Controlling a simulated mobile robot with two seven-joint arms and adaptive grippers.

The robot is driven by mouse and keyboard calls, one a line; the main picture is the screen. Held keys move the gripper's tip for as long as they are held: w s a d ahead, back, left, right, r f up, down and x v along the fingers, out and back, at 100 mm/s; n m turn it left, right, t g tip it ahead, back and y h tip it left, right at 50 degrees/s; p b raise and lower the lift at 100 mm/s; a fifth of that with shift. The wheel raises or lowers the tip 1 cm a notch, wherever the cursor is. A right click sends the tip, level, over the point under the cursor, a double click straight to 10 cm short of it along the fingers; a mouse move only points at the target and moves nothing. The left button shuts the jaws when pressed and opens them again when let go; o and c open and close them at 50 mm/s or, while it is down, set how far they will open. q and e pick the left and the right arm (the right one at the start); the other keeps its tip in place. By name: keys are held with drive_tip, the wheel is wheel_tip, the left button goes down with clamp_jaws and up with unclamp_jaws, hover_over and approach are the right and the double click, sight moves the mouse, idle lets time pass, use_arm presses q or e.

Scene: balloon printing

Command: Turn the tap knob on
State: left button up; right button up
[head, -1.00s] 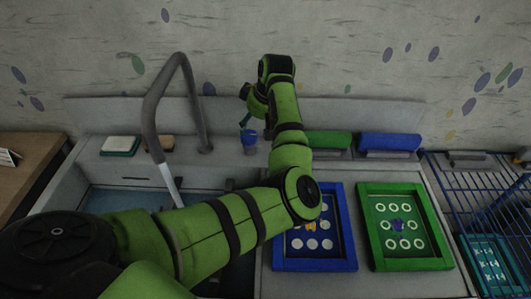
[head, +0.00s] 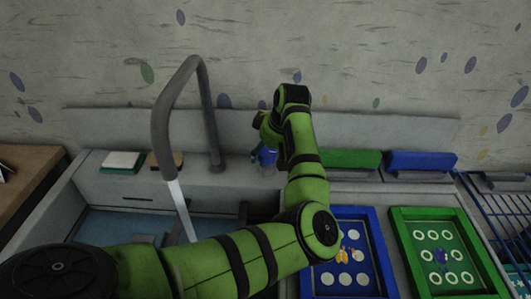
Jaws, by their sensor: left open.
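The grey tap (head: 162,125) arches up behind the sink. A pale streak that looks like running water (head: 181,210) comes down from its spout. A small blue piece (head: 267,157), which looks like the tap knob, stands on the ledge right of the tap's base. My green left arm reaches in from the left, and its open gripper (head: 259,150) is at the blue piece. The wrist partly hides the fingers, so I cannot tell whether they touch it. My right gripper is not in view.
The sink basin (head: 110,226) lies below the tap. A white-and-green sponge-like block (head: 121,161) and a brown one (head: 170,159) lie on the ledge. Blue (head: 375,244) and green (head: 405,251) framed trays lie on the right, before green (head: 344,158) and blue (head: 421,161) blocks. A blue wire rack (head: 491,221) stands far right.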

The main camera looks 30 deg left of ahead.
use_arm(q)
drive_tip(key=shift+d+r, duration=0.1)
drive_tip(key=c, duration=1.1)
drive_tip(key=shift+r+n+p, duration=0.1)
drive_tip(key=shift+n+p, duration=0.4)
drive_tip(key=shift+p, duration=0.15)
drive_tip(key=shift+g, duration=0.3)
drive_tip(key=shift+s, duration=0.1)
drive_tip(key=o, duration=1.1)
drive_tip(key=shift+a+f, duration=0.2)
